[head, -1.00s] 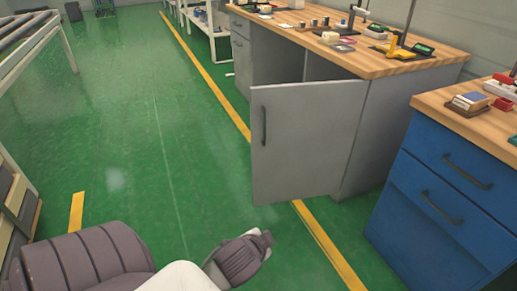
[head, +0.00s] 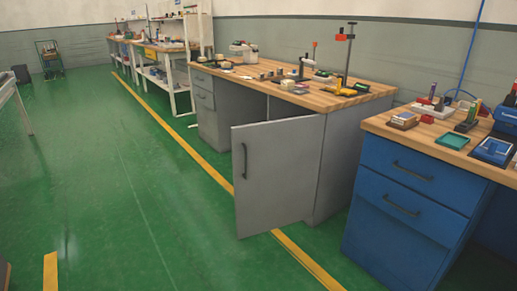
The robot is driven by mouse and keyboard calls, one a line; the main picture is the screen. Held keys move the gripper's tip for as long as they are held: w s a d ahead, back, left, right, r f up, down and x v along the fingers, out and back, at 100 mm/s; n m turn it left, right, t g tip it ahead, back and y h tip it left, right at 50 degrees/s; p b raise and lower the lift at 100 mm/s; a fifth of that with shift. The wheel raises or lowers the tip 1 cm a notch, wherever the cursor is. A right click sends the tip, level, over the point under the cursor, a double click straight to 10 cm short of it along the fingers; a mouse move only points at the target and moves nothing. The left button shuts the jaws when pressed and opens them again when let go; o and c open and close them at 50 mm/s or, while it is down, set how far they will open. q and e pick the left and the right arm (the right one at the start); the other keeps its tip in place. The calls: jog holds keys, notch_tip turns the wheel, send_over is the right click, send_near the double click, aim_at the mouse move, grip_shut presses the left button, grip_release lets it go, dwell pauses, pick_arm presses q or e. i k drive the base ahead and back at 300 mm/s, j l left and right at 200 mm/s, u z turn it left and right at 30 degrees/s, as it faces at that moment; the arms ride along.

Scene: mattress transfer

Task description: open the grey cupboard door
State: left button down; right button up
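The grey cupboard door (head: 277,173) stands swung open from the grey workbench (head: 345,150), out over the yellow floor line. Its dark vertical handle (head: 241,161) is near the door's left edge. The door's hinge side is at the right, by the bench's right-hand cabinet. A dark opening (head: 281,108) shows above the door, under the worktop; the door hides most of the inside. Neither of my grippers is in the head view.
A blue drawer cabinet (head: 402,205) with a wooden top stands at the right, with a gap before the grey bench. Tools and small boxes lie on both tops. Open green floor (head: 120,190) lies to the left of the yellow line (head: 190,150). Shelving stands farther back.

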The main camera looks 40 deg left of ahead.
aim_at(276, 163)
jog(key=z, duration=0.45)
jog(key=j+z, duration=0.15)
jog(key=z, duration=0.25)
jog(key=j+z, duration=0.1)
jog(key=z, duration=0.75)
jog(key=j+z, duration=0.15)
jog(key=z, duration=0.3)
jog(key=k+j, duration=0.3)
jog(key=j, duration=0.3)
jog(key=k+j, duration=0.3)
jog(key=j, duration=0.3)
jog(key=k+j, duration=0.3)
jog(key=j, duration=0.3)
jog(key=k+j, duration=0.35)
jog(key=j, duration=0.2)
jog(key=k+j+z, duration=0.1)
jog(key=k+j, duration=0.2)
jog(key=j, duration=0.3)
jog(key=k+j, duration=0.3)
jog(key=j, duration=0.3)
jog(key=k+j, duration=0.35)
jog(key=j, duration=0.2)
jog(key=k+j, duration=0.3)
jog(key=j, duration=0.25)
